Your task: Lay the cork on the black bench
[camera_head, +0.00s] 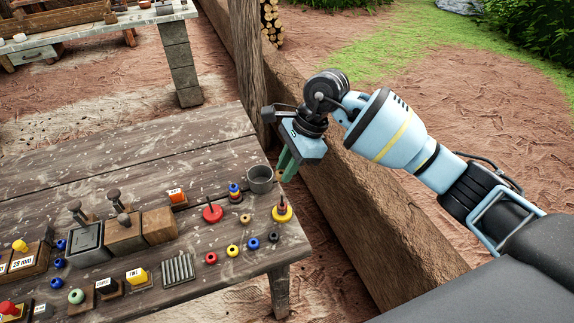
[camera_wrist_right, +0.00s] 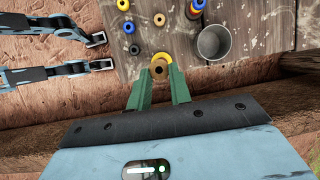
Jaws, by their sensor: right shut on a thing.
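My right gripper (camera_head: 286,170) hangs near the right end of a dark, weathered wooden bench (camera_head: 205,150), the closest match to the black bench. In the right wrist view its green fingers (camera_wrist_right: 159,75) are shut on a small round brown thing (camera_wrist_right: 159,69) with a dark centre, which looks like the cork. The cork's lower part is hidden between the fingers. In the head view only a small brown bit (camera_head: 281,178) shows below the fingertips.
A grey metal cup (camera_head: 260,180) and a yellow-based peg (camera_head: 282,213) stand close to the gripper. A red-based peg (camera_head: 213,213), several coloured rings and wooden blocks fill the near side. The bench's far side is bare.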

